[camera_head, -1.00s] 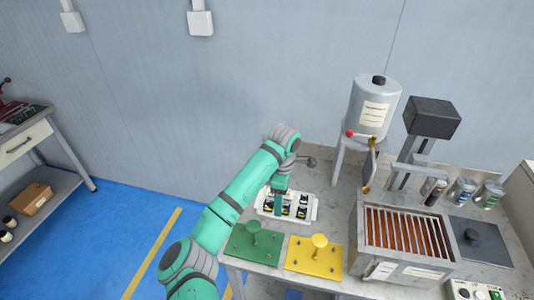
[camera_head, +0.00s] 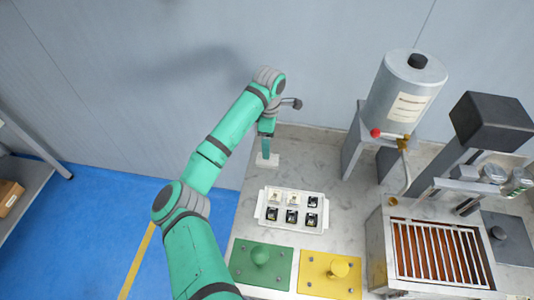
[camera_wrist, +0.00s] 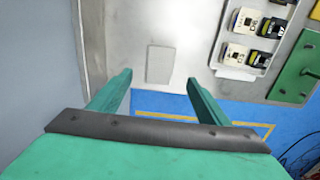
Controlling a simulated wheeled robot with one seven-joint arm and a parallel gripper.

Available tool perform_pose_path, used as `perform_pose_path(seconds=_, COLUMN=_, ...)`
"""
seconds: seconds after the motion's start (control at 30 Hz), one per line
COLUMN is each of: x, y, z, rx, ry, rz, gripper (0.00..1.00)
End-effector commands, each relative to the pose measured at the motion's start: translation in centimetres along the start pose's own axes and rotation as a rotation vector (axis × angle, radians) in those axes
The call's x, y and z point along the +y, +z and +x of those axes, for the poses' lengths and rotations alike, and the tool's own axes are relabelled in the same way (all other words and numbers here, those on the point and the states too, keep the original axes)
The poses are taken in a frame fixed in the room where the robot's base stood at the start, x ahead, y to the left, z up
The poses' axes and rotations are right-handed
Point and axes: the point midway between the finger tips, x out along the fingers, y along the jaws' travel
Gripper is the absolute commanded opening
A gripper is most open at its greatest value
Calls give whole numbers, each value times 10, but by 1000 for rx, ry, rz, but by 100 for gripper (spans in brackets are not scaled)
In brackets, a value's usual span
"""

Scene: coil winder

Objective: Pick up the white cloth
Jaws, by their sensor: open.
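The white cloth (camera_head: 267,160) is a small pale rectangle lying flat on the grey worktop, near its back left edge. In the wrist view the cloth (camera_wrist: 160,65) shows just beyond my fingertips, centred between them. My gripper (camera_head: 267,148) points down at the cloth and covers part of it in the head view. In the wrist view my gripper (camera_wrist: 158,82) is open, with nothing between its two green fingers. I cannot tell the exact height of the fingertips above the cloth.
A white tray (camera_head: 263,222) of several small parts lies in front of the cloth. Green (camera_head: 276,277) and yellow (camera_head: 312,286) plates with knobs are nearer. A grey tank (camera_head: 405,90) on a stand and a barred box (camera_head: 380,245) are to the right. The wall is close behind.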

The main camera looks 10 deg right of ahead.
Motion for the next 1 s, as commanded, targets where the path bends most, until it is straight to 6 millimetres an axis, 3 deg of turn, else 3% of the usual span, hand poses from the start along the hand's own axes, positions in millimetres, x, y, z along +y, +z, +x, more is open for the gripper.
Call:
perform_pose_path(seconds=0.2, x=-1, y=-7, z=31, rx=0, ry=-1, rz=-10, gripper=70)
perform_pose_path(seconds=0.33, x=-2, y=-10, z=40, rx=0, ry=-1, rz=-14, gripper=70)
perform_pose_path(seconds=0.47, x=1, y=-7, z=48, rx=2, ry=0, rz=-10, gripper=70)
perform_pose_path(seconds=0.73, x=8, y=-1, z=84, rx=1, ry=0, rz=-1, gripper=70)
perform_pose_path(seconds=1.0, x=8, y=-1, z=92, rx=-1, ry=1, rz=-2, gripper=70)
